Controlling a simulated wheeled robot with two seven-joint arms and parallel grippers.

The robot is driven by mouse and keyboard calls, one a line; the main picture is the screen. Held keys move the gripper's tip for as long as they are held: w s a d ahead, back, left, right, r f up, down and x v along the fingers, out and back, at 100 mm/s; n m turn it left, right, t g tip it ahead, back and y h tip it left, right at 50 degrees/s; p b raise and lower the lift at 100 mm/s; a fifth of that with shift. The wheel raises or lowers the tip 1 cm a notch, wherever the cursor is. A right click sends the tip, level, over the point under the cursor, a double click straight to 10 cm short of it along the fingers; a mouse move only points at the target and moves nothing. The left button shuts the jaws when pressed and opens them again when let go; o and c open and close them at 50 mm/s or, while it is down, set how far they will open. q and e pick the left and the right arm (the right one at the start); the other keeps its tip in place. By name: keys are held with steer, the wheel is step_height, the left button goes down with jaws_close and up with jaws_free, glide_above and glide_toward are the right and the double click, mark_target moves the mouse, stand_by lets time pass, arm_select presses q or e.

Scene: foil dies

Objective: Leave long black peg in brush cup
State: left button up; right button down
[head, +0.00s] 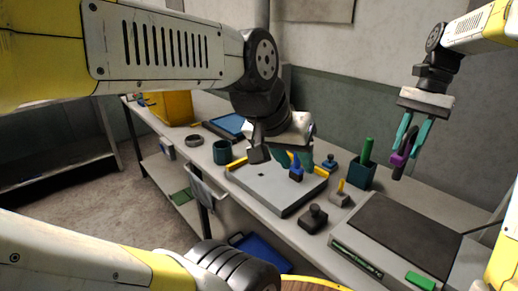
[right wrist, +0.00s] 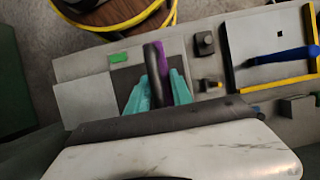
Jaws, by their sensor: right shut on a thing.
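My right gripper (head: 403,146) has teal fingers and is shut on the long black peg (head: 398,173), which has a purple part (head: 399,158). The peg is held nearly upright in the air above the dark mat. In the right wrist view the peg (right wrist: 153,58) sits between the fingers (right wrist: 158,88). A square dark teal cup (head: 361,176) stands left of the peg with a green stick in it.
The grey plate (head: 272,191) has yellow edge strips and a blue-handled piece (head: 296,173) on it. A black knob block (head: 314,218) and a grey block with a yellow peg (head: 340,197) stand near the cup. The dark mat (head: 405,231) is clear; a green block (head: 420,281) lies in front.

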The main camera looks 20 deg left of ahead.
steer(key=w+a, duration=0.3)
steer(key=a, duration=1.1)
steer(key=shift+w, duration=0.3)
stand_by(0.9)
steer(key=shift+a, duration=0.1)
